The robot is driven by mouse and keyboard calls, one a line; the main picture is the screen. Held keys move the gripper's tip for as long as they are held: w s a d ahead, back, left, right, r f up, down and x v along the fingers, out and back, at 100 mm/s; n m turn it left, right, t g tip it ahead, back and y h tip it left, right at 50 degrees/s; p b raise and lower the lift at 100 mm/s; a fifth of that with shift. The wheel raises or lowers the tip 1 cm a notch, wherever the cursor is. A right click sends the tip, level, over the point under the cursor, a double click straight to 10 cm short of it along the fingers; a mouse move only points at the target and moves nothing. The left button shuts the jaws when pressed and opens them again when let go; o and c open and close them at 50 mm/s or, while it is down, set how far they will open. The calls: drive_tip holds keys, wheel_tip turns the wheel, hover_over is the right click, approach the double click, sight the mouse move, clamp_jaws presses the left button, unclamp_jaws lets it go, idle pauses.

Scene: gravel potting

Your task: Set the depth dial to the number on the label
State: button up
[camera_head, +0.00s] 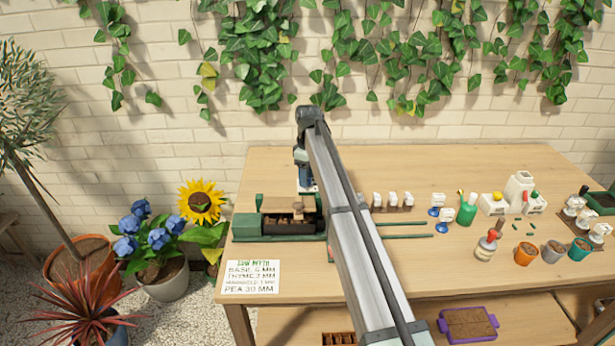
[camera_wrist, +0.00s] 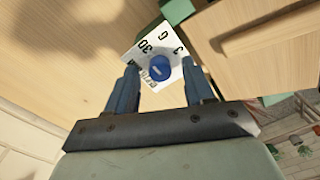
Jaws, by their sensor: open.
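The depth dial is a round blue knob (camera_wrist: 160,69) on a white plate (camera_wrist: 145,46) in the wrist view. The plate shows a 30, a 3 and a mark like a G or 6, plus lettering partly covered. A pale mark lies on the knob; where it points is unclear. My gripper (camera_wrist: 160,78) is open, its blue fingers on either side of the knob; contact cannot be told. In the head view my gripper (camera_head: 306,182) is above the green seeder (camera_head: 258,226), hiding the knob. A white card (camera_head: 251,277) lists basil 6, thyme 3, marigold, its number unclear, and pea 30 mm.
Green rails (camera_head: 405,224) run right from the seeder. White-topped stamps (camera_head: 392,198), a green bottle (camera_head: 467,210) and small pots (camera_head: 526,254) stand to the right. A purple tray (camera_head: 468,324) is on the lower shelf. The tabletop's front middle is mostly clear.

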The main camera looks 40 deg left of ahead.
drive_tip(key=shift+f, duration=0.25)
clamp_jaws()
idle(0.4)
